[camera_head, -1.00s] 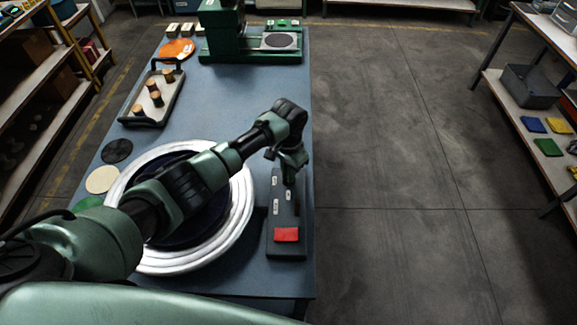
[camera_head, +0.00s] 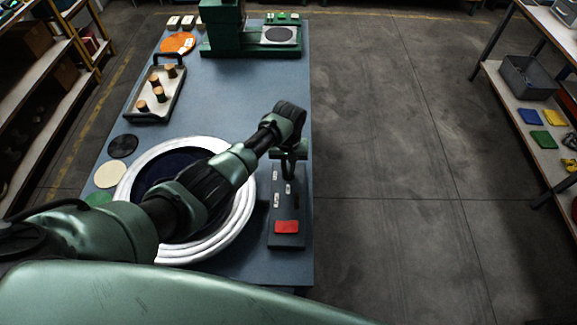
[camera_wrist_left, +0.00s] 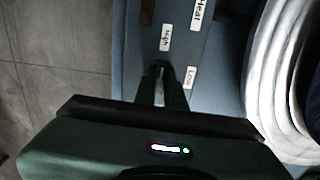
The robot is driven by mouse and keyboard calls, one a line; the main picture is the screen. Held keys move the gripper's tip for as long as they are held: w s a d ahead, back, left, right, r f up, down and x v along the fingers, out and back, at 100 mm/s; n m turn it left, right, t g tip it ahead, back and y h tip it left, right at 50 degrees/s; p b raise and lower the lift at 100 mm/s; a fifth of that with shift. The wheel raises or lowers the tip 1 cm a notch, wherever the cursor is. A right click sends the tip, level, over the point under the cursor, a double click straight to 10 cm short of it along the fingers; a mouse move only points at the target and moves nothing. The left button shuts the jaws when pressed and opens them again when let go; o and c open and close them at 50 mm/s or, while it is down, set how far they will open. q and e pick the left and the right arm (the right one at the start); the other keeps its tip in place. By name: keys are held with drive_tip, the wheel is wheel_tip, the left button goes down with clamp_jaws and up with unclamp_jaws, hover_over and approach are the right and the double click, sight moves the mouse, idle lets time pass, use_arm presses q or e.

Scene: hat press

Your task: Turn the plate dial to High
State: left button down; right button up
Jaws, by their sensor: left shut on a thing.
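The dark control panel (camera_head: 287,238) lies along the right edge of the blue table, with small white labels and a red block. My left gripper (camera_head: 289,178) points down at the panel's upper half. In the left wrist view its fingers (camera_wrist_left: 160,78) are shut on the plate dial, which is mostly hidden between them. The High label (camera_wrist_left: 165,38) is just ahead of the fingertips. The Low label (camera_wrist_left: 190,77) is to their right, and the Heat label (camera_wrist_left: 200,10) is farther up. My right gripper is not in view.
A large white ringed round plate (camera_head: 243,215) with a dark blue centre sits left of the panel, partly under my left arm. A tray with pegs (camera_head: 146,115), coloured discs and a green press (camera_head: 222,38) stand farther away. Open floor lies right of the table.

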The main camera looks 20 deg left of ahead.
sight(288, 170)
use_arm(q)
drive_tip(key=shift+w, duration=0.1)
idle(0.5)
drive_tip(key=c, duration=1.5)
unclamp_jaws()
drive_tip(key=shift+r, duration=0.1)
drive_tip(key=shift+r, duration=3.85)
